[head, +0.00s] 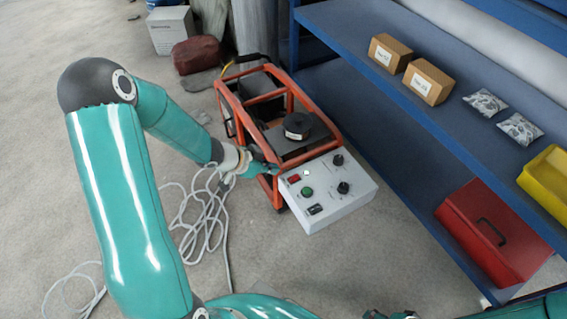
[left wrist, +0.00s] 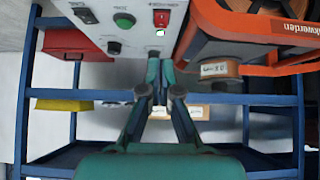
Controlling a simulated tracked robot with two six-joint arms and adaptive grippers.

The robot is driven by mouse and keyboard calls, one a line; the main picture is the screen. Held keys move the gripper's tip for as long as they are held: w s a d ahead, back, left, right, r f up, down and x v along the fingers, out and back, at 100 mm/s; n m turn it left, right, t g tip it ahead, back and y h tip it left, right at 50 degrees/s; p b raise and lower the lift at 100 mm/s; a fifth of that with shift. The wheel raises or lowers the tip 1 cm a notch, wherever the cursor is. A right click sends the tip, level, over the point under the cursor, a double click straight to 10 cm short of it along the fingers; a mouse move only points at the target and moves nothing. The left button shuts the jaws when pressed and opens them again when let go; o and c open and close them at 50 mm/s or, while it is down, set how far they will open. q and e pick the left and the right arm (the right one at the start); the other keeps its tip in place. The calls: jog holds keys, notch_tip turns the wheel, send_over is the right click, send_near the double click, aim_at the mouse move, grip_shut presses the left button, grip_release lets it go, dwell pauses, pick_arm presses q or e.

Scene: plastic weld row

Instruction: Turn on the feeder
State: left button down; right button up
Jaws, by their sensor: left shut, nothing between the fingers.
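The feeder is an orange tubular frame (head: 232,118) with a light grey control box (head: 345,208) at its near end. The box carries a red rocker switch (head: 294,178), a small pale-green lamp (head: 308,172), a green button (head: 307,191), black knobs (head: 343,187) and a black switch (head: 315,209). My left gripper (head: 271,168) is at the box's left edge, close to the red switch. In the left wrist view its shut, empty fingertips (left wrist: 160,66) are just below the red switch (left wrist: 161,18) and the lamp (left wrist: 160,32); contact cannot be told. My right gripper (head: 388,314) barely shows at the bottom edge.
A blue shelf unit (head: 400,140) stands to the right with cardboard boxes (head: 428,82), small bags (head: 520,128), a yellow bin (head: 548,180) and a red toolbox (head: 494,232). A pale cable (head: 205,215) lies coiled on the floor left of the feeder.

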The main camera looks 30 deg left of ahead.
pick_arm(q)
jog(key=p+v, duration=0.1)
jog(key=v, duration=0.3)
jog(key=shift+s+f, duration=0.1)
jog(key=shift+s, duration=0.2)
jog(key=s+d+f+n+g+h, duration=0.15)
jog(key=d+f, duration=0.25)
jog(key=d, duration=0.6)
jog(key=s+d+f+m+g+h, duration=0.15)
jog(key=d+f, duration=0.25)
jog(key=d, duration=0.6)
jog(key=s+d+f+n+g+y, duration=0.1)
jog(key=s+f+n+g, duration=0.15)
jog(key=s+n, duration=0.2)
jog(key=s+f+n+g+y, duration=0.1)
jog(key=s+f+n+y, duration=0.1)
jog(key=s+f+n, duration=0.3)
notch_tip(320, 180, up, 27)
jog(key=s+m+p, duration=0.1)
jog(key=m+p, duration=0.1)
jog(key=p, duration=2.4)
jog(key=shift+d+g, duration=0.1)
jog(key=shift+g, duration=0.15)
